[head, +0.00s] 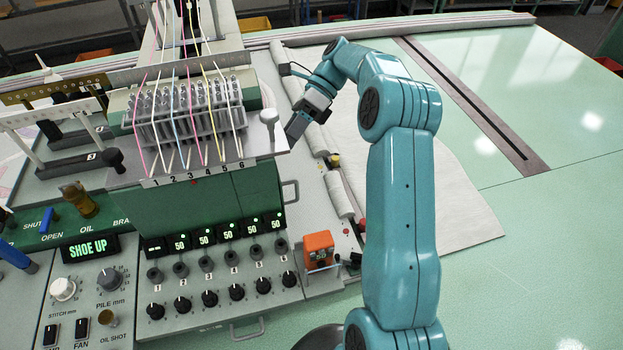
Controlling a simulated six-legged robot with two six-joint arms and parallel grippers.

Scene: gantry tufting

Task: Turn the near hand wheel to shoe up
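The lit display (90,247) on the left console reads SHOE UP. I cannot pick out a hand wheel for certain; it may be hidden behind my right gripper or the machine head. My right arm reaches up from the bottom, and its gripper (298,124) points down and left at the right side of the needle head (190,112). A pale round knob (268,117) on a short post stands just left of this gripper, apart from it in the picture. The fingers are dark and small, so their opening is unclear. My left gripper is not in view.
Threads run down to the numbered needle bar (215,172). Below is a panel of black knobs (209,298) with displays reading 50. An orange box (318,248) stands right of it. Pale cloth (420,165) lies beyond my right arm. The green table (545,240) at right is clear.

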